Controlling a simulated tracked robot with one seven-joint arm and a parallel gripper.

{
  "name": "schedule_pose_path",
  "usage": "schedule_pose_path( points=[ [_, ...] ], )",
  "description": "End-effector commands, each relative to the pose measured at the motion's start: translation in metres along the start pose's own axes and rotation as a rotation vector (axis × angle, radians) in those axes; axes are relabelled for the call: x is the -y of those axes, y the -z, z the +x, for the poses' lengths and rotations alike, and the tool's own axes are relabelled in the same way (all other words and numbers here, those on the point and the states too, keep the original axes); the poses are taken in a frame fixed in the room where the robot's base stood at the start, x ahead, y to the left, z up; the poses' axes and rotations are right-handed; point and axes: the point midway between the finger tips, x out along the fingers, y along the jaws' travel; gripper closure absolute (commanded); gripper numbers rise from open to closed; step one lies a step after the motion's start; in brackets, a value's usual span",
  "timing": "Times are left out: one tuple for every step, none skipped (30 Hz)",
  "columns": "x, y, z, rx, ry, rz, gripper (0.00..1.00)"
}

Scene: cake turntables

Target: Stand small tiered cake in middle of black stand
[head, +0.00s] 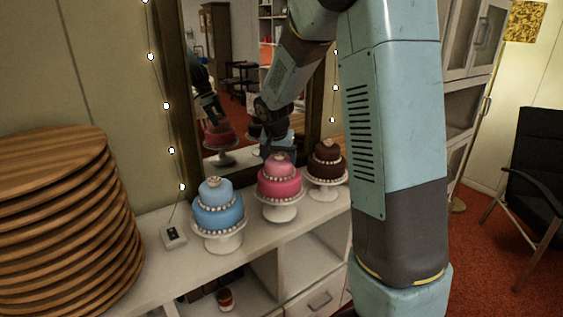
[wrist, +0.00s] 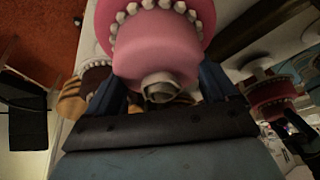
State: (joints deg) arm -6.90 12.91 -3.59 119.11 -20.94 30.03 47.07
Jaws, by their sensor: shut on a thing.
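A small two-tier pink cake (head: 280,182) with white beads and a pale topping sits on or just above a white pedestal stand (head: 281,212); I cannot tell if they touch. My gripper (head: 277,150) reaches down from above and is shut on its upper tier. In the wrist view the pink cake (wrist: 160,45) fills the space between the two blue fingers. I see no black stand; the stands in view are white. A blue tiered cake (head: 217,205) on its stand is at left, and a dark brown one (head: 326,162) on its stand is at right.
The stands are on a white shelf unit (head: 165,262) against a wall mirror (head: 232,140), which reflects the cakes and my arm. A tall pile of round wooden boards (head: 65,230) stands at left. A small dark-faced box (head: 173,236) lies near the wall.

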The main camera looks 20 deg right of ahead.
Motion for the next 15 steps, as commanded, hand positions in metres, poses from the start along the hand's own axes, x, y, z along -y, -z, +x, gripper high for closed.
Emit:
schedule_pose_path(
  points=[
    [0.0000, -0.0025, 0.0059, 0.000, -0.001, -0.001, 0.99],
    [0.0000, -0.0038, 0.0087, 0.000, 0.000, -0.002, 0.99],
    [0.0000, -0.0050, 0.0116, -0.001, 0.000, -0.002, 0.99],
    [0.0000, -0.0055, 0.0129, -0.001, 0.001, -0.002, 0.99],
    [0.0000, -0.0057, 0.0136, -0.001, 0.001, -0.001, 0.99],
    [-0.0001, -0.0057, 0.0137, -0.001, 0.001, -0.001, 0.99],
    [-0.0001, -0.0056, 0.0136, -0.002, 0.001, -0.001, 0.99],
    [-0.0002, -0.0056, 0.0134, -0.002, 0.001, -0.001, 0.99],
    [-0.0003, -0.0055, 0.0134, -0.002, 0.001, -0.001, 0.99],
    [-0.0003, -0.0055, 0.0134, -0.002, 0.001, -0.001, 0.99],
    [-0.0005, -0.0061, 0.0139, 0.000, 0.000, -0.001, 0.11],
    [-0.0006, -0.0061, 0.0139, 0.000, 0.000, -0.001, 0.07],
    [-0.0007, -0.0061, 0.0139, 0.000, 0.000, -0.001, 0.04],
    [-0.0007, -0.0060, 0.0139, 0.000, 0.000, 0.000, 0.01],
    [-0.0007, -0.0060, 0.0138, 0.000, 0.000, 0.000, 0.00]
  ],
)
